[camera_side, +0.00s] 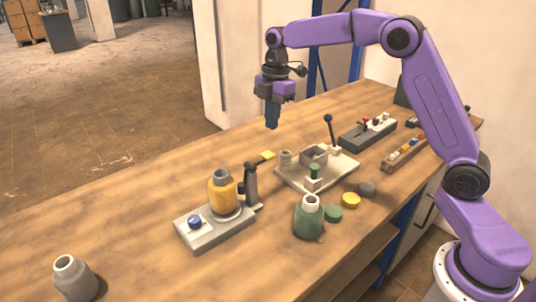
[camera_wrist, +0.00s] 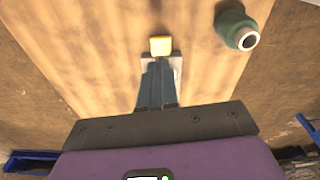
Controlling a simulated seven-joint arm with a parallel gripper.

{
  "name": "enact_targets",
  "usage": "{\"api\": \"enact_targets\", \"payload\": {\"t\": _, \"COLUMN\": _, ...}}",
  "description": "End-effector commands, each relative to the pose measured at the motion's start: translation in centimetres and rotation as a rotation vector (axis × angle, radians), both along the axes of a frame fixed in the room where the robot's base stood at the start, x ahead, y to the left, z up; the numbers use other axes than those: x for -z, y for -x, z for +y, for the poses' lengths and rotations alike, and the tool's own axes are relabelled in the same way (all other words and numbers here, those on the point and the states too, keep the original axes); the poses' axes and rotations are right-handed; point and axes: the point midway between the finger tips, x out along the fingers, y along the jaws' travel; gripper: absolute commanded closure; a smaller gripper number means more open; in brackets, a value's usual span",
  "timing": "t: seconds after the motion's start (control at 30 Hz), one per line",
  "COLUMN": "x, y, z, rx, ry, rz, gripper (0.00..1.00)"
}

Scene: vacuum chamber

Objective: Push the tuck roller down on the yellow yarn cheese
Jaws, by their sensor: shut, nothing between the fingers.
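The yellow yarn cheese (camera_side: 222,195) stands upright on a grey base (camera_side: 205,238) with a blue knob (camera_side: 194,222) in the side view. A dark post (camera_side: 251,186) stands right beside it, with a lever ending in a yellow tip (camera_side: 266,155). I take this to be the tuck roller's arm; the roller itself cannot be made out. My gripper (camera_side: 271,125) is shut and empty, pointing down above the table, behind and above the yellow tip. In the wrist view, a yellow pad (camera_wrist: 160,45) shows just beyond my fingers (camera_wrist: 156,78), which hide what lies behind them.
A green cone (camera_side: 309,217) stands right of the base and shows in the wrist view (camera_wrist: 237,30). Green, yellow and grey discs (camera_side: 350,200) lie near it. A pale fixture plate (camera_side: 330,178) with a black lever stands behind. A grey cone (camera_side: 75,278) stands front left.

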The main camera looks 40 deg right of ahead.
Motion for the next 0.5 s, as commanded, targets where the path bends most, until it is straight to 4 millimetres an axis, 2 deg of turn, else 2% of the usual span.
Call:
{"api": "enact_targets", "payload": {"t": 0.17, "x": 1.3, "y": 0.1, "z": 0.1, "rx": 0.001, "ry": 0.000, "rz": 0.003, "gripper": 1.00}}
{"api": "enact_targets", "payload": {"t": 0.5, "x": 5.1, "y": 0.2, "z": 0.5, "rx": 0.001, "ry": 0.000, "rz": 0.003, "gripper": 1.00}}
